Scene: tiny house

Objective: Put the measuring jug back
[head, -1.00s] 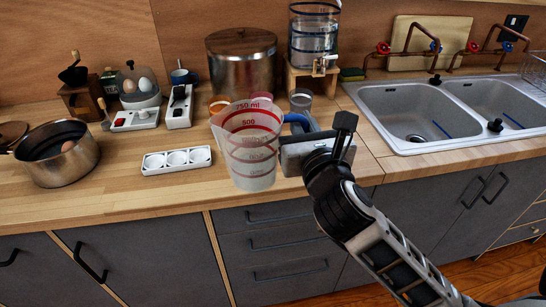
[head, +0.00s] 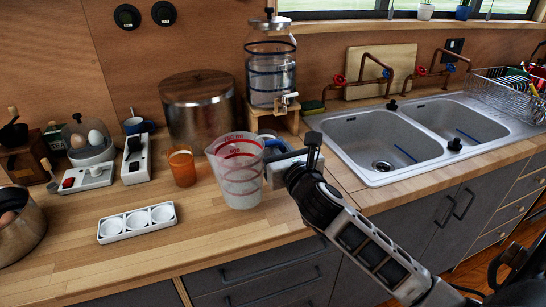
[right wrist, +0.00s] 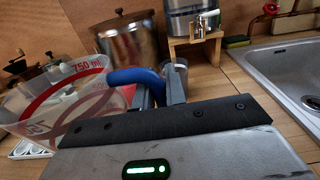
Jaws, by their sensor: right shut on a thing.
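The measuring jug (head: 238,175) is clear plastic with red markings and a blue handle, upright in the middle of the head view. My right gripper (head: 276,157) is at its right side, shut on the blue handle. In the right wrist view the fingers (right wrist: 158,92) close around the handle (right wrist: 135,77), and the jug body (right wrist: 65,100) shows at the left. The jug is over the wooden counter (head: 190,235); whether its base touches the wood I cannot tell. My left gripper is not in view.
An orange cup (head: 182,167) and a large metal pot (head: 198,110) stand behind the jug. A water dispenser (head: 270,80) sits on a wooden stand behind the gripper. A white three-cup tray (head: 137,222) lies at the left. The sink (head: 375,145) is at the right.

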